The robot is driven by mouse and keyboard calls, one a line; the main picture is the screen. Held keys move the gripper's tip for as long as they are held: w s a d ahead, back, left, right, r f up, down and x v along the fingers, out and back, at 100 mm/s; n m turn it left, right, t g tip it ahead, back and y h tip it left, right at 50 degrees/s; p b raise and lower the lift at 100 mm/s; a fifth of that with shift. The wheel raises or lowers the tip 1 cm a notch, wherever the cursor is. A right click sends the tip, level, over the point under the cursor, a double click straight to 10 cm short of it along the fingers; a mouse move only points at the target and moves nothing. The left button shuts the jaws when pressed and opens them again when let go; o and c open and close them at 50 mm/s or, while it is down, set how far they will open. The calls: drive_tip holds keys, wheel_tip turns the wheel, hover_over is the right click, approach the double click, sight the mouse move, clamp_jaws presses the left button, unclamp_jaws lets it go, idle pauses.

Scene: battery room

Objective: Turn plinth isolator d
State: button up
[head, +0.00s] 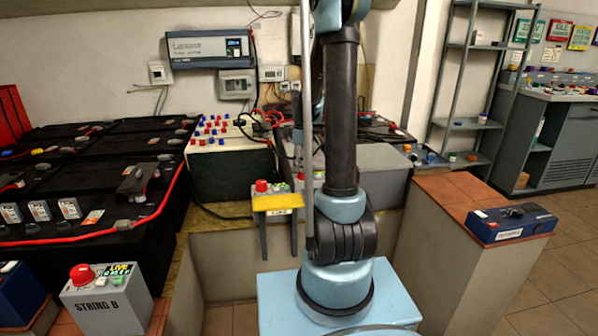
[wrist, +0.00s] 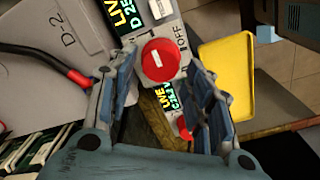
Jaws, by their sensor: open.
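In the wrist view, a round red isolator knob (wrist: 160,60) with a pale label strip sits on a light plinth face. "OFF" is printed beside it, and a lit display (wrist: 125,15) reading "LIVE D" stands at its upper left. My gripper (wrist: 163,57) is open, its two fingers on either side of the knob in this view; I cannot tell whether they touch it. A second red knob (wrist: 183,127) shows partly below, by a "LIVE C" display (wrist: 167,97). In the head view my gripper is not clearly seen; a red knob (head: 262,186) shows left of my arm.
A yellow tray (wrist: 228,75) lies right of the knob; a red-tipped black cable (wrist: 75,75) runs at left. In the head view, black battery banks (head: 80,180) fill the left, a "STRING B" box (head: 105,300) stands in front, and a blue box (head: 510,222) lies on the right ledge.

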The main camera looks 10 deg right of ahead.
drive_tip(key=shift+f, duration=1.5)
drive_tip(key=shift+c, duration=0.2)
